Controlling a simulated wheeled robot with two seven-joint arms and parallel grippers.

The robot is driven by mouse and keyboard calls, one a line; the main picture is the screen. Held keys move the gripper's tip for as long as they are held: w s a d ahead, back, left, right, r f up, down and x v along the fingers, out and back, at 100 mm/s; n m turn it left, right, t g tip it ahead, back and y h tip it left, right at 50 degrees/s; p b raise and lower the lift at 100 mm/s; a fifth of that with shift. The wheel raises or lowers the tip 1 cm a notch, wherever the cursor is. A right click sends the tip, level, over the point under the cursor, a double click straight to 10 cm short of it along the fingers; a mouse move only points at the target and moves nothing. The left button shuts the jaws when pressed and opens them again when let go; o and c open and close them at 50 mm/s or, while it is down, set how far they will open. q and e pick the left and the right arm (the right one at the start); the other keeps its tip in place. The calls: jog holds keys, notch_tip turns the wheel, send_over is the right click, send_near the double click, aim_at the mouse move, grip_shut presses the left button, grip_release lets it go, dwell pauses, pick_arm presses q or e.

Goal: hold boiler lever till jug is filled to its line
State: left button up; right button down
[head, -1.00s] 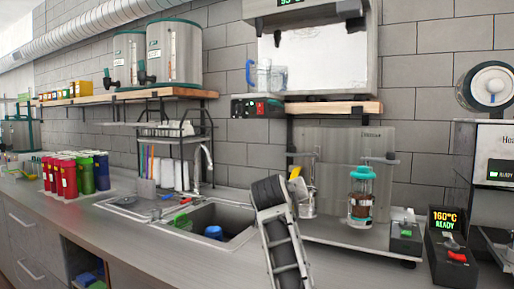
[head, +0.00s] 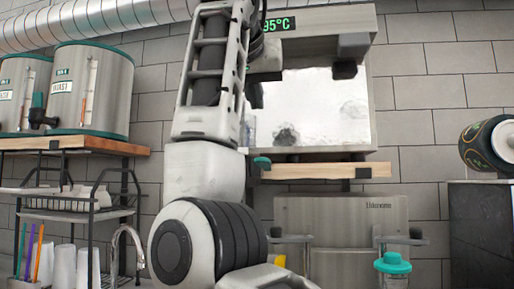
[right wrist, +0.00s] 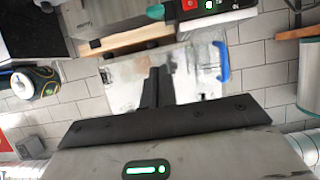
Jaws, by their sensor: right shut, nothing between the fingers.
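The steel boiler (head: 325,18) with a green 95°C display is at the top of the head view. Dark fittings (head: 352,45) stick out under its right side; I cannot tell for certain which part is the lever. My right gripper (head: 257,95), raised before the boiler's left side, is mostly hidden by my own arm. In the right wrist view its black fingers (right wrist: 157,75) are shut with nothing between them. The clear jug (right wrist: 205,65) with a blue handle (right wrist: 221,62) is beside the fingers there; its fill level is unclear. My left gripper is out of view.
A wooden shelf (head: 320,171) runs below the boiler. Two steel urns (head: 92,88) stand on a shelf at left, above a rack (head: 75,208). A teal-lidded container (head: 392,263) is at lower right.

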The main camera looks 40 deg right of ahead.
jog(key=p, duration=0.2)
send_over(265, 165)
jog(key=a, duration=0.2)
jog(key=f, duration=0.4)
jog(key=shift+s+d+f, duration=0.15)
jog(key=shift+s+d, duration=0.1)
jog(key=shift+s, duration=0.15)
jog(key=shift+s+a+f, duration=0.15)
jog(key=shift+a+f, duration=0.05)
jog(key=shift+f, duration=0.45)
jog(key=shift+s+a+f, duration=0.1)
jog(key=shift+a+f, duration=0.05)
jog(key=shift+f, duration=0.45)
jog(key=shift+s+f, duration=0.1)
jog(key=shift+f, duration=0.6)
jog(key=shift+a, duration=0.1)
